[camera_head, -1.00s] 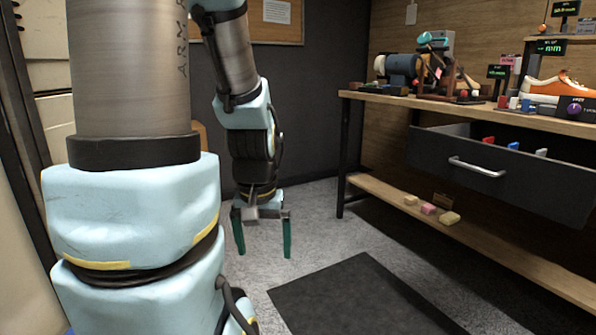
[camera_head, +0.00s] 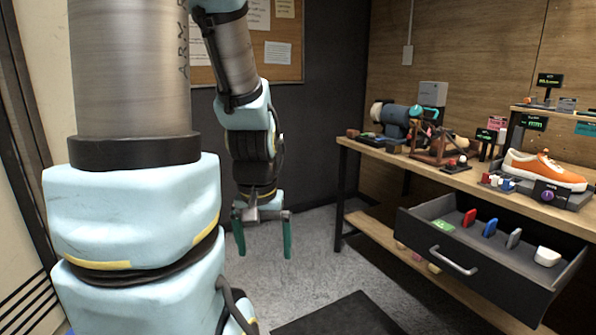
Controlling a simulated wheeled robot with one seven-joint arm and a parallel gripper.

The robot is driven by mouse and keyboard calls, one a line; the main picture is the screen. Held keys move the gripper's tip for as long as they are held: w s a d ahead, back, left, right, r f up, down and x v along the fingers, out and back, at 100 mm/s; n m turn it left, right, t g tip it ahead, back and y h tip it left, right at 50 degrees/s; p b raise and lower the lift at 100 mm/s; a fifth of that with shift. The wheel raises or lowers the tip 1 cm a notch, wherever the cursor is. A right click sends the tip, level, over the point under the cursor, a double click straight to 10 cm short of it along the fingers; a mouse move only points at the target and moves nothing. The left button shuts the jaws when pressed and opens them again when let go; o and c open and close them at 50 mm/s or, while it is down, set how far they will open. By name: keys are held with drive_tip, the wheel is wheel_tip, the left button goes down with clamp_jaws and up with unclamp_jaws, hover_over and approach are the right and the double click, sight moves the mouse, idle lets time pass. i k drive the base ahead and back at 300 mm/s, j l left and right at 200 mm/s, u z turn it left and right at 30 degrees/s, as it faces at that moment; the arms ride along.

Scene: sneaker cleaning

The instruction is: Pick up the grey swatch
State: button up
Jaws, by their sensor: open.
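A thin grey piece (camera_head: 513,238), which looks like the grey swatch, stands upright in the open dark drawer (camera_head: 480,275) under the workbench. It is between a blue piece (camera_head: 489,228) on its left and a white block (camera_head: 547,256) on its right, with gaps between them. My gripper (camera_head: 264,238) hangs down over the floor in the middle left. Its two green fingers are apart with nothing between them. It is well to the left of the drawer and not touching it.
The drawer also holds a red piece (camera_head: 469,217) and a green one (camera_head: 443,224). On the bench (camera_head: 455,180) stand a machine with a blue drum (camera_head: 394,121), an orange and white sneaker (camera_head: 545,170) and small displays.

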sight(514, 237)
drive_tip(key=l+u, duration=0.15)
drive_tip(key=l, duration=0.3)
drive_tip(key=l+u, duration=0.15)
drive_tip(key=l, duration=0.3)
drive_tip(key=k+l+u, duration=0.15)
drive_tip(key=l, duration=0.25)
drive_tip(key=l+u, duration=0.15)
drive_tip(key=l, duration=0.3)
drive_tip(key=k+l+u, duration=0.15)
drive_tip(key=l, duration=0.25)
drive_tip(key=k+l+u, duration=0.15)
drive_tip(key=l, duration=0.25)
drive_tip(key=k+l+u, duration=0.2)
drive_tip(key=l, duration=0.2)
drive_tip(key=i, duration=0.1)
